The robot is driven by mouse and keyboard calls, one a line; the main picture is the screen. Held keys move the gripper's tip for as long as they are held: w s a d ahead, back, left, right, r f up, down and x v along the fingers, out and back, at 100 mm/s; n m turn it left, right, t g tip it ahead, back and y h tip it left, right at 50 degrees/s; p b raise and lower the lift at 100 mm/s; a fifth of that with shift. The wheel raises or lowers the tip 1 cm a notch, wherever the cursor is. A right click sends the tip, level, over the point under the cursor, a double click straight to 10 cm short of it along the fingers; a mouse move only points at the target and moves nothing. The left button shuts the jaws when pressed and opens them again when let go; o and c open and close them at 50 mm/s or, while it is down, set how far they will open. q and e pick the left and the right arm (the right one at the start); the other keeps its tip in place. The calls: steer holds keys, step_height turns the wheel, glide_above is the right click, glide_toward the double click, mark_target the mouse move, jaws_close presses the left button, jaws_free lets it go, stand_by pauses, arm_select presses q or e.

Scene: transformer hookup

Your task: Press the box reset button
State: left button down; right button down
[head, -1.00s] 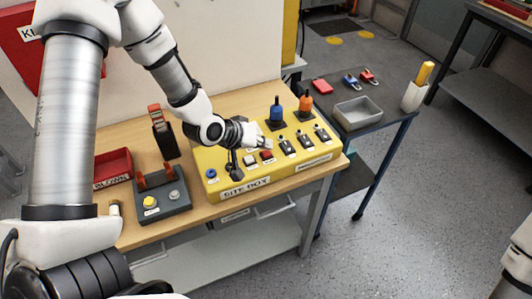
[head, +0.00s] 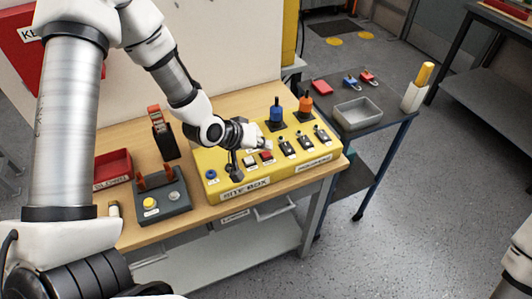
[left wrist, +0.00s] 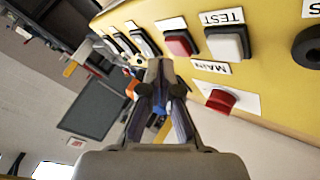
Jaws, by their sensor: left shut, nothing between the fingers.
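The yellow site box (head: 218,184) sits on the wooden bench. Its top carries a red button (head: 267,156), a white button (head: 249,161) and a blue knob or button (head: 211,174). In the left wrist view the red button (left wrist: 178,42) is beside the white button (left wrist: 226,42), labelled TEST, with a red MAIN switch (left wrist: 220,99) near them. I cannot read a reset label. My left gripper (head: 266,145) is shut and empty, over the box top just behind the red button. Its fingertips (left wrist: 160,66) show apart from the red button in the wrist view. My right gripper is out of view.
Several toggle switches (head: 286,146) line the box to the right, with blue (head: 276,113) and orange (head: 305,106) connectors behind. A grey control unit (head: 163,205) and red bin (head: 113,167) stand left. A side table holds a grey tray (head: 358,114).

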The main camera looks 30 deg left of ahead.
mark_target(264, 155)
arm_select(q)
steer(key=shift+f, duration=0.45)
steer(key=shift+f+b, duration=0.4)
steer(key=shift+b, duration=0.2)
stand_by(0.5)
steer(key=shift+r+p, duration=0.8)
steer(key=shift+r, duration=0.1)
step_height(264, 155, up, 5)
steer(key=p, duration=0.4)
steer(key=shift+f, duration=0.1)
stand_by(0.5)
